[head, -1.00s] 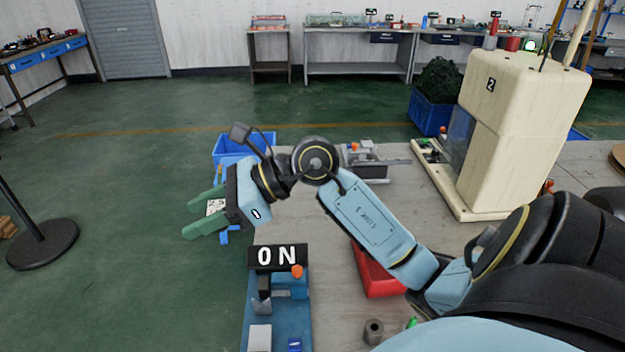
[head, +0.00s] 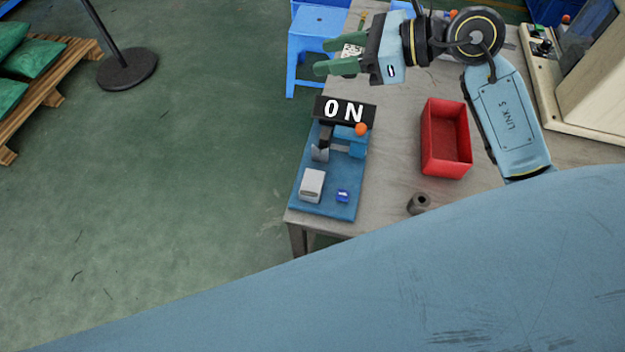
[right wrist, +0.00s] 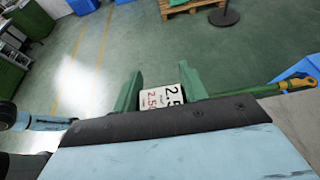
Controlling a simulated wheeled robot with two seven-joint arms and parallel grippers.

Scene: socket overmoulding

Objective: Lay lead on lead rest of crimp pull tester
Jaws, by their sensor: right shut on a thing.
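The tester (head: 327,200) is a blue-based bench unit at the table's near left corner, with a black "ON" sign, an orange knob, a blue clamp-like block and a grey block. My right gripper (head: 326,56) is beyond the sign in the head view, with green fingers shut on a white tag printed "2.5" (right wrist: 162,98), which I take to belong to the lead. The tag also shows between the fingers in the head view (head: 351,51). The lead's wire cannot be made out, and which part is the lead rest is unclear. My left gripper is not in view.
A red open bin (head: 430,150) stands on the table right of the tester, with a small dark cylinder (head: 419,203) near it. A blue stool-like stand (head: 307,45) is by the table's left edge. A cream machine (head: 590,85) stands at right. Bare tabletop lies between tester and bin.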

